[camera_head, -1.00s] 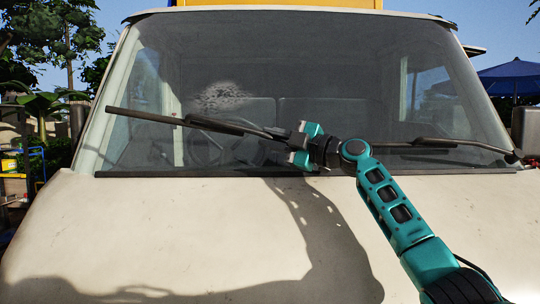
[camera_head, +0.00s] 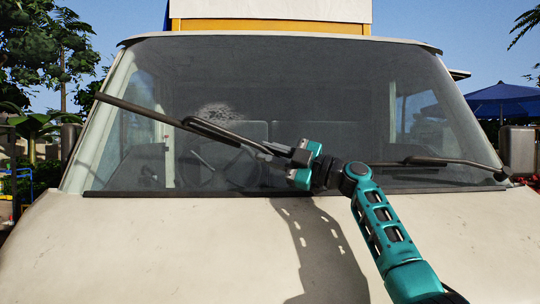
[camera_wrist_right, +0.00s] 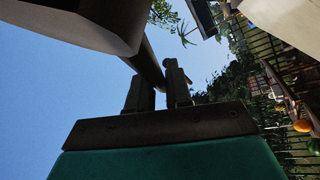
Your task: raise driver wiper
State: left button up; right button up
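The driver wiper (camera_head: 150,111) is the dark wiper on the left side of the windshield (camera_head: 300,95), in front of the steering wheel. It slants from upper left down to my right gripper (camera_head: 292,165), and its left end reaches past the windshield's left edge. My right gripper is at the wiper arm's lower right end. In the right wrist view the dark wiper arm (camera_wrist_right: 150,65) runs down between the two fingers (camera_wrist_right: 160,90), which are closed about it. The wiper's base is hidden behind my gripper. My left gripper is not in view.
The second wiper (camera_head: 435,161) lies low across the right of the windshield. The cream hood (camera_head: 150,240) is below, bare except for my arm's shadow. A side mirror (camera_head: 518,150) stands at the right. Sky and trees are behind.

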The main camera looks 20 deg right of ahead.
jog(key=o, duration=0.3)
jog(key=r+v, duration=0.1)
jog(key=v, duration=0.4)
jog(key=r+v, duration=0.1)
jog(key=v, duration=0.3)
jog(key=r+b+v, duration=0.1)
jog(key=v, duration=0.4)
jog(key=shift+s+d, duration=0.55)
